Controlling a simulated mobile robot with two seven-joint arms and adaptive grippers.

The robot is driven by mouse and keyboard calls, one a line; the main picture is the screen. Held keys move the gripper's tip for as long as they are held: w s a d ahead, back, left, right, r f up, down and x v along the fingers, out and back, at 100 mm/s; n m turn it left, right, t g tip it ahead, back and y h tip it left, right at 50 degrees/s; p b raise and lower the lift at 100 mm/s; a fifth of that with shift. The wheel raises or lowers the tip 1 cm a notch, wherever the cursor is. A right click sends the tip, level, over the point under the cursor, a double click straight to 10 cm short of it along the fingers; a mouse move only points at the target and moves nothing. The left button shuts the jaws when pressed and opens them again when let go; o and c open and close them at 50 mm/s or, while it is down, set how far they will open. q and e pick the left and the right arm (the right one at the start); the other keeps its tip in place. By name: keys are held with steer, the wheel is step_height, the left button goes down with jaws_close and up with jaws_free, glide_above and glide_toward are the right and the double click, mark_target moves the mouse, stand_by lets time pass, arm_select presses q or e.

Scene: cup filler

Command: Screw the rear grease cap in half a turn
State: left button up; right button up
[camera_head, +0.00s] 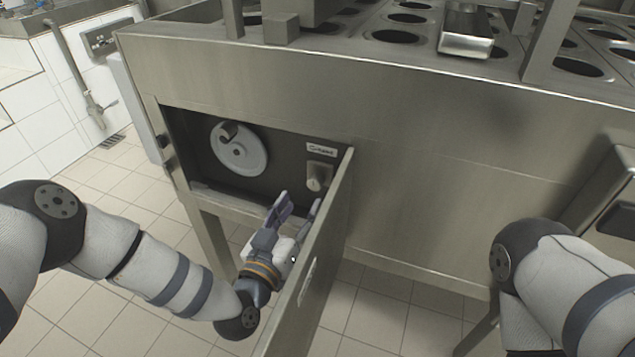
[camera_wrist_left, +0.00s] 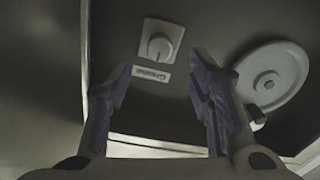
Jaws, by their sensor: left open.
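The grease cap (camera_head: 319,177) is a small pale round knob on a square plate, inside an open recess in the steel machine's side. A Grease label (camera_head: 321,149) is beside it. The cap also shows at the top middle of the left wrist view (camera_wrist_left: 158,48), with a raised bar across its face. My left gripper (camera_head: 296,210) is open and empty, just outside the recess, below the cap in the head view and apart from it. In the wrist view its two fingers (camera_wrist_left: 160,75) point toward the panel on either side of the label. My right gripper is out of view.
A large pale handwheel (camera_head: 239,150) with a dark handle sits left of the cap; it also shows in the wrist view (camera_wrist_left: 271,78). An open steel door (camera_head: 312,265) stands close to the right of my left gripper. Tiled floor (camera_head: 145,190) lies open to the left.

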mark_target(313, 186)
arm_select(q)
steer(key=b+x, duration=0.1)
steer(key=x, duration=0.6)
steer(key=shift+f, duration=0.2)
steer(key=shift+w+d+r, duration=0.1)
steer(key=shift+w+d, duration=0.05)
steer(key=shift+w, duration=0.15)
jaws_close()
